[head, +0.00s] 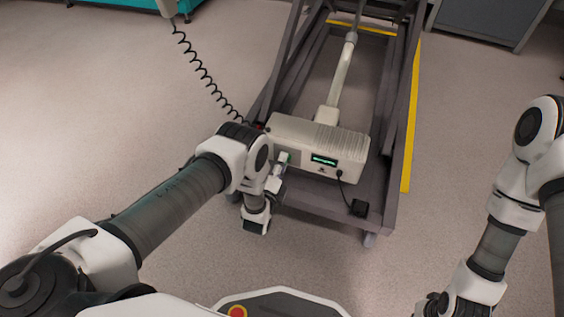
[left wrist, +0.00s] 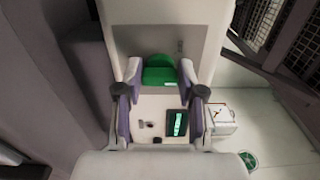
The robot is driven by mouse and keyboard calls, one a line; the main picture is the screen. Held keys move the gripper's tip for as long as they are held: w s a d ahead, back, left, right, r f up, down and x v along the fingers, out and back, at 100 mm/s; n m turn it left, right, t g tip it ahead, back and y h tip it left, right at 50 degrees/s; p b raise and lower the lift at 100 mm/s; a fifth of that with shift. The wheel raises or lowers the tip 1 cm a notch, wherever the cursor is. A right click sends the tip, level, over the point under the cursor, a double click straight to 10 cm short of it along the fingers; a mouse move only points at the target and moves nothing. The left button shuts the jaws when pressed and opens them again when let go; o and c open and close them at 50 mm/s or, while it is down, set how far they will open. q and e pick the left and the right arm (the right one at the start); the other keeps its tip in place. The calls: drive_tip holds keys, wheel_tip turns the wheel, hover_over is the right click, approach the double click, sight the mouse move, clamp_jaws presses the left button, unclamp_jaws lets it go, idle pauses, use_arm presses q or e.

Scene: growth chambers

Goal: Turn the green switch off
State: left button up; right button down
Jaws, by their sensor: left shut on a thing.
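The green switch (left wrist: 160,72) shows in the left wrist view, set in a grey recessed panel on a pale box. My left gripper (left wrist: 160,78) is shut on it, with one finger on each side. In the head view the same cream box (head: 335,145) sits on a dark wheeled frame, and my left gripper (head: 283,160) is at the left part of its front. The switch is mostly hidden there by the gripper. A small lit green display (head: 324,160) is on the box front; a green display (left wrist: 177,122) also shows in the left wrist view.
The dark metal frame (head: 390,150) surrounds the box, with yellow strips (head: 411,120) along its edge. A coiled black cord (head: 205,75) hangs to the left of it. Floor at left is clear.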

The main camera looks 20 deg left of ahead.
use_arm(q)
drive_tip(key=n+p, duration=0.1)
drive_tip(key=n, duration=0.8)
drive_tip(key=shift+f, duration=0.15)
drive_tip(key=shift+n, duration=0.3)
drive_tip(key=o, duration=1.1)
drive_tip(key=shift+o, duration=0.2)
drive_tip(key=s, duration=1.2)
drive_tip(key=shift+a, duration=0.15)
